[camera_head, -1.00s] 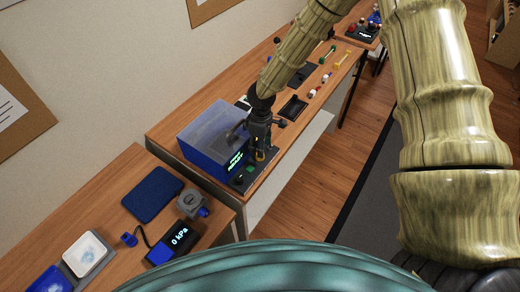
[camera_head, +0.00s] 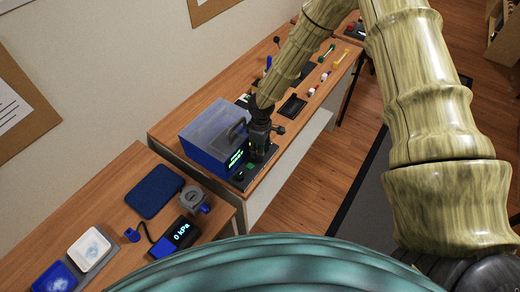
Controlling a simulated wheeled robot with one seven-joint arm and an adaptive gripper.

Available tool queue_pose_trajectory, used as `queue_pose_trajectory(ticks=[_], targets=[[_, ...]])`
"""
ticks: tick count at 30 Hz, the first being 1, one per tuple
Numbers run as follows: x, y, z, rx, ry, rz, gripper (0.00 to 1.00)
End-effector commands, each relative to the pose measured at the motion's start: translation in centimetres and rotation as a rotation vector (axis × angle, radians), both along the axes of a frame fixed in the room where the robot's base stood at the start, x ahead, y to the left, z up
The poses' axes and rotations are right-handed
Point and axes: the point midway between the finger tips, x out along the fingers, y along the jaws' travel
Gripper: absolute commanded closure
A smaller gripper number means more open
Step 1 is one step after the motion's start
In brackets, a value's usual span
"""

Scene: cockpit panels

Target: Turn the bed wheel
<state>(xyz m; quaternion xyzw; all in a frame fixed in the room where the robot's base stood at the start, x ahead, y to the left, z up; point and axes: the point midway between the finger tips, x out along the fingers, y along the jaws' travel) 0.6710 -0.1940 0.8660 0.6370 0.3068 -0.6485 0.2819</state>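My gripper (camera_head: 257,152) is dark and points down at the front right side of a blue box with a translucent grey lid (camera_head: 213,131). The box has a green-lit display (camera_head: 236,160) on its front. The fingertips are small and dark against the dark base, so I cannot tell whether they are open or touch anything. A dark round knob-like shape (camera_head: 280,130) shows just right of the gripper; I cannot tell whether it belongs to the gripper or the machine. No bed wheel can be clearly made out; the gripper may hide it.
A gauge reading 0 kPa (camera_head: 180,234), a grey round device (camera_head: 193,198), a dark blue pad (camera_head: 154,192) and a white tray (camera_head: 89,248) lie on the nearer table. Small tools and a black tray (camera_head: 293,106) lie beyond the box. Open floor is at right.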

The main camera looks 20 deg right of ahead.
Motion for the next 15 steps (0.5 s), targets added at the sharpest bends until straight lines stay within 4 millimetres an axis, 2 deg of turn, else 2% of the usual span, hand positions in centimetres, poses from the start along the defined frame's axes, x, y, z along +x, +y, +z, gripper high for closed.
queue_pose_trajectory(ticks=[1, 4, 15], targets=[[0.00, 0.00, 0.01, 0.000, 0.000, 0.000, 0.79], [0.02, -0.02, 0.02, 0.000, 0.000, 0.000, 0.96], [0.11, 0.00, 0.05, -0.001, -0.002, 0.085, 0.96]])
